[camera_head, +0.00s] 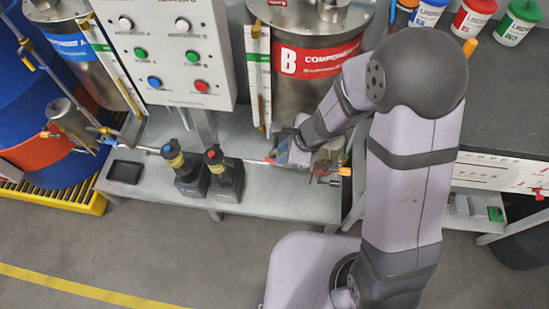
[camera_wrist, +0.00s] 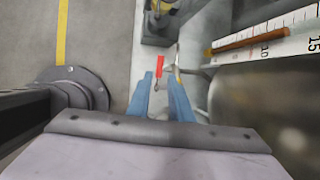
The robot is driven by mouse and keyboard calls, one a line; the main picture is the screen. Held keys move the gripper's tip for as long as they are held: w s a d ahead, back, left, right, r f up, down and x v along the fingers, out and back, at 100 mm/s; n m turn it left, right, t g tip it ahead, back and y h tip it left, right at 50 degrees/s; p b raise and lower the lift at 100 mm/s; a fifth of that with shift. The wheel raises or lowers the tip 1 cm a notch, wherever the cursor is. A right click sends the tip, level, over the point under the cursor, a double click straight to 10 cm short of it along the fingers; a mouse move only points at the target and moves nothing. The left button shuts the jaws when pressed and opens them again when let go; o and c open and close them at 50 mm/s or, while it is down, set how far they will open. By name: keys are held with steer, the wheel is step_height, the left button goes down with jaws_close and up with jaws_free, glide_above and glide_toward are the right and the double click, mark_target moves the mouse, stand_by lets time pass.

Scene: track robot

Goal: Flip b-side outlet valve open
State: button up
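The tank marked B (camera_head: 318,62) stands on the bench, with a red label. A small red lever (camera_wrist: 160,66) shows in the wrist view, just past and between my fingertips; a red piece also shows in the head view (camera_head: 270,160), at the left of my gripper. My gripper (camera_wrist: 159,80) has two blue fingers standing apart, with nothing clasped between them. In the head view my gripper (camera_head: 291,152) is low in front of tank B, and the arm and wrist hide much of the outlet fittings. I cannot tell the valve's position.
Two dark pumps with yellow collars (camera_head: 190,172) stand left of my gripper. An orange-tipped fitting (camera_head: 345,172) is close on its right. The control panel (camera_head: 165,50) and a level gauge (camera_head: 258,75) rise behind. The floor in front is clear.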

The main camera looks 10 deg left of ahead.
mark_target(272, 160)
steer(key=shift+b+x, duration=1.45)
steer(key=shift+x, duration=1.95)
steer(key=shift+s+a, duration=0.1)
jaws_close()
